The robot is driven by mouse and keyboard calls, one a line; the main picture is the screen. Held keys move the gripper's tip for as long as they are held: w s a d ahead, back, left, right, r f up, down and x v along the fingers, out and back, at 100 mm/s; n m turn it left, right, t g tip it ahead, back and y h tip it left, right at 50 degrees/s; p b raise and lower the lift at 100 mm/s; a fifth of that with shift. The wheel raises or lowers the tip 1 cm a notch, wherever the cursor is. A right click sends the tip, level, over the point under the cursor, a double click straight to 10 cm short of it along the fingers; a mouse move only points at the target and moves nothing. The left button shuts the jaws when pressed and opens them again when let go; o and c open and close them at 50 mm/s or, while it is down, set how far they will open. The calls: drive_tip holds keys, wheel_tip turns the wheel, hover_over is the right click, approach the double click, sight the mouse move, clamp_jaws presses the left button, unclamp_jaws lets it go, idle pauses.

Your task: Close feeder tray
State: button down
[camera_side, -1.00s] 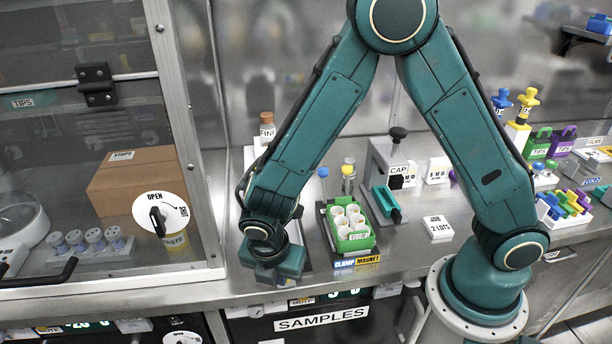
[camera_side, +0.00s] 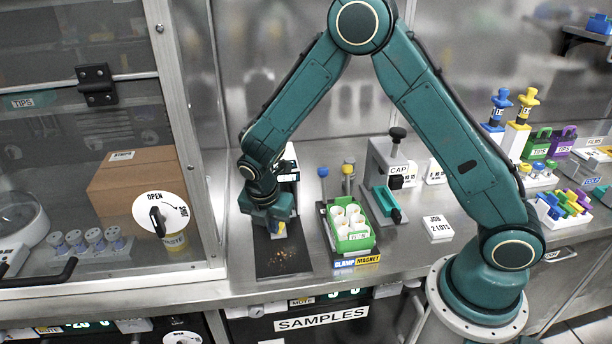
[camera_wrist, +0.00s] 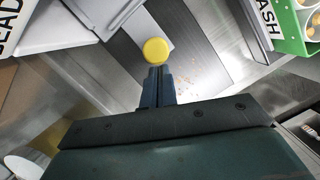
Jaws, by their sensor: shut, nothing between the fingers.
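My gripper (camera_side: 278,229) is shut and points down over a dark flat strip (camera_side: 285,262) with orange-brown specks, in front of a white unit (camera_side: 290,165) at the back wall. I cannot tell for sure whether this strip is the feeder tray; no label on it is readable. A small yellow knob (camera_wrist: 155,51) shows just beyond the closed fingertips (camera_wrist: 158,75) in the wrist view. It looks close to them, but I cannot tell whether they touch. The specked strip also shows there (camera_wrist: 200,65). My arm hides part of the white unit in the side view.
A green rack (camera_side: 353,243) of white cups stands right of the strip, by the clamp and magnet labels. Behind it are a blue-topped and a yellow-topped post. A CAP press (camera_side: 388,165) with a teal tray (camera_side: 388,207) is farther right. A glass-fronted cabinet (camera_side: 150,80) borders the left.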

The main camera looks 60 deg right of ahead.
drive_tip(key=shift+w+d, duration=0.25)
drive_tip(key=shift+w, duration=0.05)
drive_tip(key=shift+a, duration=0.1)
drive_tip(key=a, duration=0.1)
drive_tip(key=s+a, duration=0.1)
drive_tip(key=a, duration=0.2)
drive_tip(key=shift+s+a+r, duration=0.2)
drive_tip(key=shift+s+r, duration=0.1)
drive_tip(key=v, duration=1)
drive_tip(key=shift+d, duration=0.15)
